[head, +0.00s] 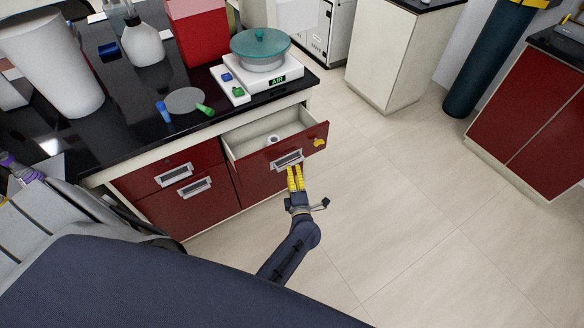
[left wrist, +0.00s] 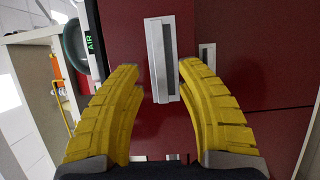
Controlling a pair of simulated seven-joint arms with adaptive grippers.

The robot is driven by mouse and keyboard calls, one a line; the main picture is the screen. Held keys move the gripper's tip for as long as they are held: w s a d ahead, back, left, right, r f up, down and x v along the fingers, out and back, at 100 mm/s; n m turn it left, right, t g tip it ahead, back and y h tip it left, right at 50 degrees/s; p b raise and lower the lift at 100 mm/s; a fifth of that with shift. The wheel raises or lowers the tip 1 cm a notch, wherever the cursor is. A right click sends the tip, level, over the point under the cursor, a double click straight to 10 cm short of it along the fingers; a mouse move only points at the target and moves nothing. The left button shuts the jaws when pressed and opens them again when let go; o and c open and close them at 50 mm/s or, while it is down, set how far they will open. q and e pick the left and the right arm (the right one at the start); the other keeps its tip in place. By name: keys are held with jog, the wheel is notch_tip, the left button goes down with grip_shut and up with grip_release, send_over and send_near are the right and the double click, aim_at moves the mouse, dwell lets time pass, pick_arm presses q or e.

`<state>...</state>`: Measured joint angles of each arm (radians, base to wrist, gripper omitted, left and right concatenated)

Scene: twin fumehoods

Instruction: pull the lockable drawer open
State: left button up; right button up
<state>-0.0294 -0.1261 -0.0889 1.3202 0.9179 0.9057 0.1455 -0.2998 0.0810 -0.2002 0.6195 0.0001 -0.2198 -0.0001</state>
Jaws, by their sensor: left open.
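The lockable drawer (head: 258,169) has a dark red front and stands pulled out of the bench, its pale inside showing. A yellow piece, perhaps the lock's key (head: 319,143), sits at the right end of its front. A silver handle (head: 288,160) is on the front. My left gripper (head: 294,170) has yellow fingers and is at the lower edge of this handle. In the left wrist view the open fingers (left wrist: 161,68) stand either side of a silver handle (left wrist: 160,55), with gaps on both sides. My right gripper is not in view.
A small white round item (head: 272,139) lies in the drawer. Two closed red drawers, with handles (head: 174,174) and (head: 195,187), are to the left. The black bench top (head: 130,120) carries a scale (head: 270,83), bottle and markers. The floor (head: 400,210) at right is clear.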

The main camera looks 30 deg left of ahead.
pick_arm(q)
jog(key=shift+v, duration=1.4)
